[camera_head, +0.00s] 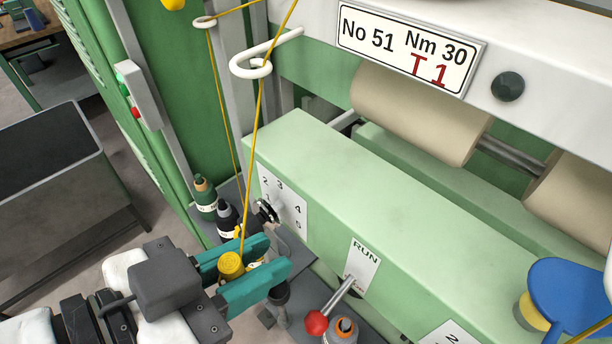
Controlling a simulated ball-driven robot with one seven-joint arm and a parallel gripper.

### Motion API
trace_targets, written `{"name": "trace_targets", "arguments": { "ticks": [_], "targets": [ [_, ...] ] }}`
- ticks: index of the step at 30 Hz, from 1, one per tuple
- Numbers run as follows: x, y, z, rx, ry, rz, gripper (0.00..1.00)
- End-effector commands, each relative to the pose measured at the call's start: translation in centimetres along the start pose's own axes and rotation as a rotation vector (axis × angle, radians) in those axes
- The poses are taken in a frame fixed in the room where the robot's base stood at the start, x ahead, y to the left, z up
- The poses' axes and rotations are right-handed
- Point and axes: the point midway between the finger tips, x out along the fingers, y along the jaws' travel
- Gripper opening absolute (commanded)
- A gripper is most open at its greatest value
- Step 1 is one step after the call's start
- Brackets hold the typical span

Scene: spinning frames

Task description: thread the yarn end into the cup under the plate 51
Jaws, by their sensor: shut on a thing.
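The plate (409,47) reading "No 51 Nm 30 T 1" is on the white beam at upper right. A yellow yarn (256,125) runs from the top edge past a white hook guide (263,66) down to my gripper (274,256). My gripper's teal jaws are shut on a yellow yarn end piece (231,264), left of the green box beam. A blue dish-shaped part (568,290) is at lower right, with yellow beneath it. I cannot tell which part is the cup under plate 51.
The green box beam (400,185) crosses the middle. A red-knobbed RUN lever (317,322) stands right of my gripper. Cream rollers (415,110) lie under the plate. A grey bin (60,200) stands at left, with floor between.

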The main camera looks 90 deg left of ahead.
Motion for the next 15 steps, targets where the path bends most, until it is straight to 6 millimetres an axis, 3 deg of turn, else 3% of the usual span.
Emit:
{"name": "trace_targets", "arguments": {
  "ticks": [6, 15],
  "targets": [
    [0.6, 0.6, 3.8, -0.011, -0.003, -0.013, 0.0],
    [0.9, 0.9, 5.9, -0.007, 0.002, -0.019, 0.0]
  ]
}}
